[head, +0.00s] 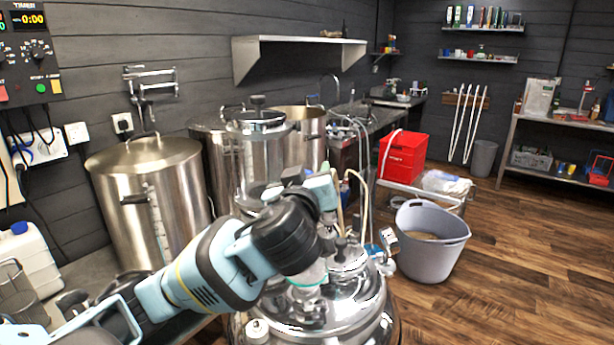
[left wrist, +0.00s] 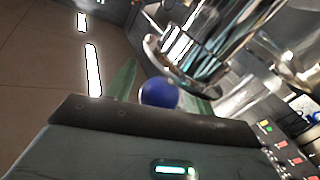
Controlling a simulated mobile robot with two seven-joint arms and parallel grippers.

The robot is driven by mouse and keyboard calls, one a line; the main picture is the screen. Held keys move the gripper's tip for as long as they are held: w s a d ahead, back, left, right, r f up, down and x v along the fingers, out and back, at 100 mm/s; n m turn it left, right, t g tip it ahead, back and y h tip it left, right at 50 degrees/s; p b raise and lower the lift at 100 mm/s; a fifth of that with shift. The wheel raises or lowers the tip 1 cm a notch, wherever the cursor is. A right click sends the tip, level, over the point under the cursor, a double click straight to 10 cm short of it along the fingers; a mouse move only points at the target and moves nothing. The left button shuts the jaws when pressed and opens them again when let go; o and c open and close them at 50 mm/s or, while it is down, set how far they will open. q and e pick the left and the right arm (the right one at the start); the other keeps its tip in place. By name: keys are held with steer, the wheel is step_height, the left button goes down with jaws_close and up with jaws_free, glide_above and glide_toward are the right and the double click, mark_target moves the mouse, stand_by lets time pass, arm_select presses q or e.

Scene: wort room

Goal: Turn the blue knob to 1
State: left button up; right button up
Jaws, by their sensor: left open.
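In the left wrist view, a round blue knob (left wrist: 160,93) shows just beyond the hand, in the gap between the two green fingers of my left gripper (left wrist: 168,88). The hand's dark edge hides the knob's lower part. The fingers are open, and I cannot tell whether they touch the knob. No pointer or number on it can be read. In the head view my left arm reaches in from the lower left over a shiny steel vessel (head: 345,300); I cannot make out the blue knob there. My right gripper is not in view.
A lidded steel pot (head: 150,195) stands left of my arm. A grey tub (head: 430,245) and a red crate (head: 402,155) are to the right. Hoses and fittings crowd the vessel's top. A control panel (head: 30,60) is on the left wall. Wooden floor at right is clear.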

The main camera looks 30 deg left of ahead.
arm_select(q)
steer(key=c, duration=1)
steer(key=shift+o, duration=0.2)
